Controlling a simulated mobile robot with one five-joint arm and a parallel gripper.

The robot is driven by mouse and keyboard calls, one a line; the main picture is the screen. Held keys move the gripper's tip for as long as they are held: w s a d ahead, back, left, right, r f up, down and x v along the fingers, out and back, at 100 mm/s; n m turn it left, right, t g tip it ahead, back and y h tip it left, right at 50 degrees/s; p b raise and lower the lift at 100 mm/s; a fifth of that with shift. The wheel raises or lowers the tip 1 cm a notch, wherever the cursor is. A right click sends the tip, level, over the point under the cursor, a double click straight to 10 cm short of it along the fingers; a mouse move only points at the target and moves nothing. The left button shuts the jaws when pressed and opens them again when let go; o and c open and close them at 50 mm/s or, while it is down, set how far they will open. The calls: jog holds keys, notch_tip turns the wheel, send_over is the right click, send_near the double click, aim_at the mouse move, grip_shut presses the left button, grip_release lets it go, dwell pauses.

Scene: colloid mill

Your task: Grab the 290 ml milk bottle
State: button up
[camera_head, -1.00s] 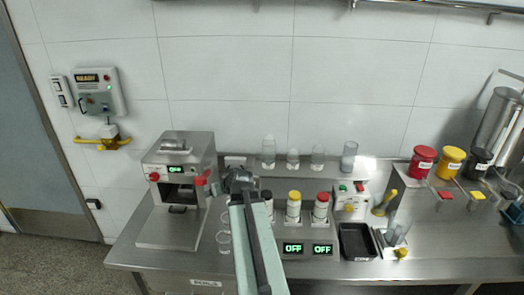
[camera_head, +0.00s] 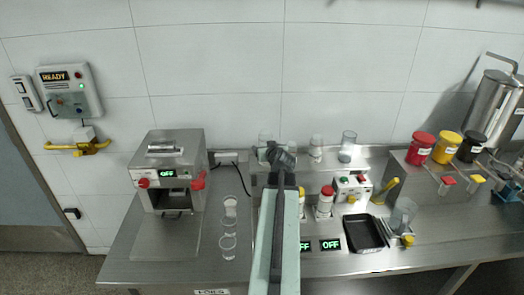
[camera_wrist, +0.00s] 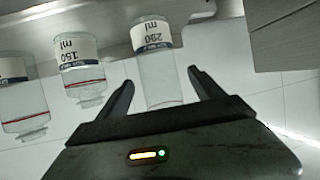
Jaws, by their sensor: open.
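The 290 ml milk bottle (camera_wrist: 158,85) is clear, with a white label reading "290 ml" upside down in the wrist view. My open gripper (camera_wrist: 161,76) has one finger on each side of it in that view; I see no clear contact and cannot tell the depth between them. In the head view, a clear bottle (camera_head: 265,136), apparently the same one, stands on the back ledge, partly hidden by my gripper (camera_head: 280,150). A shorter 150 ml bottle (camera_wrist: 80,75) is beside it, and another bottle (camera_wrist: 22,105) is farther left in the wrist view.
A clear bottle (camera_head: 316,147) and a clear beaker (camera_head: 347,145) stand right of my gripper on the ledge. A steel machine (camera_head: 170,170) is at left, with clear cups (camera_head: 229,210) beside it. A black tray (camera_head: 364,232) lies at right. The wall is close behind.

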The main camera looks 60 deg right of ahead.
jog(key=b+x, duration=0.2)
jog(key=x, duration=0.4)
jog(key=shift+s+f, duration=0.1)
jog(key=shift+f, duration=0.1)
jog(key=shift+a+r, duration=0.1)
jog(key=shift+s, duration=0.1)
jog(key=c, duration=1.4)
jog(key=shift+c, duration=0.2)
